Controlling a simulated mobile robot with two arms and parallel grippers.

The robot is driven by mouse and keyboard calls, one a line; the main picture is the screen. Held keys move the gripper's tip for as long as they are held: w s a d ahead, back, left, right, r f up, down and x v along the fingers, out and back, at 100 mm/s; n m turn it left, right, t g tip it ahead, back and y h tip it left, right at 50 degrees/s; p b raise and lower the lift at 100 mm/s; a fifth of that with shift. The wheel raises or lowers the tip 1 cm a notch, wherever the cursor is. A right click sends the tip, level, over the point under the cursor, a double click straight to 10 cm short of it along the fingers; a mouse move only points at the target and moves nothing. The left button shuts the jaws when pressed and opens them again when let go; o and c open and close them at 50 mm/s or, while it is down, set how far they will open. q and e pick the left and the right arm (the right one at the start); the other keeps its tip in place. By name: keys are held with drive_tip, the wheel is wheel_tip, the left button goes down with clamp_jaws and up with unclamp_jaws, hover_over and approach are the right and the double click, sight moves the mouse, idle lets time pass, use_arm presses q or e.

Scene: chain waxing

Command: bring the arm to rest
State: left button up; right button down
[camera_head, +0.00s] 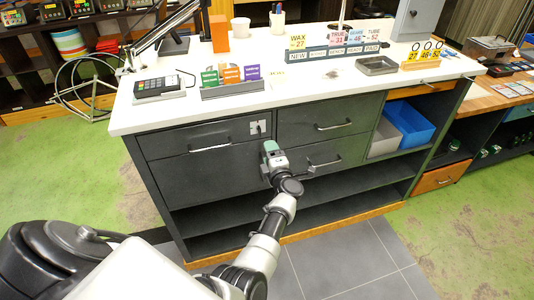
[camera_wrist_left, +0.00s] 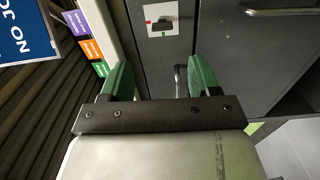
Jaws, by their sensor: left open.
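My left gripper (camera_head: 271,148) is in front of the dark grey drawer unit (camera_head: 215,180), below the counter's front edge. Its green fingers also show in the left wrist view (camera_wrist_left: 160,78); they are apart, with nothing between them. My left arm reaches forward from the bottom of the head view. A small white card with a dark picture (camera_head: 257,128) is on the upper left drawer, just above the gripper; it also shows in the left wrist view (camera_wrist_left: 169,18). I cannot tell whether the gripper touches the drawer front. My right gripper is not in view.
The white counter (camera_head: 290,95) carries a card terminal (camera_head: 159,88), coloured cards, number signs and a grey metal tray (camera_head: 376,66). Drawer handles (camera_head: 210,147) stick out near my gripper. A blue bin (camera_head: 408,125) sits on a right shelf. Grey tiled floor (camera_head: 350,260) is clear in front.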

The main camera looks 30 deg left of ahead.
use_arm(q)
drive_tip(key=s+d+f+m+h+b, duration=0.1)
drive_tip(key=s+d+f+m+h, duration=0.4)
drive_tip(key=f, duration=0.5)
drive_tip(key=s+d+f+m+h, duration=0.25)
drive_tip(key=s+f+m, duration=0.35)
drive_tip(key=f+m, duration=0.3)
drive_tip(key=s+d+f+m+h+b, duration=0.1)
drive_tip(key=s+d+f+m+h, duration=0.35)
drive_tip(key=f, duration=0.65)
drive_tip(key=s+f+m+g, duration=0.3)
drive_tip(key=s+f, duration=0.2)
drive_tip(key=s, duration=0.7)
drive_tip(key=s+a+f+m+g+h+b, duration=0.1)
drive_tip(key=s+f+m+g, duration=0.3)
drive_tip(key=s, duration=0.9)
drive_tip(key=s+f+m+g, duration=0.3)
drive_tip(key=s+f, duration=0.3)
drive_tip(key=s, duration=0.7)
drive_tip(key=shift+a+f+m+g+h, duration=0.15)
drive_tip(key=shift+f+m+g+h, duration=0.2)
drive_tip(key=shift+m, duration=0.4)
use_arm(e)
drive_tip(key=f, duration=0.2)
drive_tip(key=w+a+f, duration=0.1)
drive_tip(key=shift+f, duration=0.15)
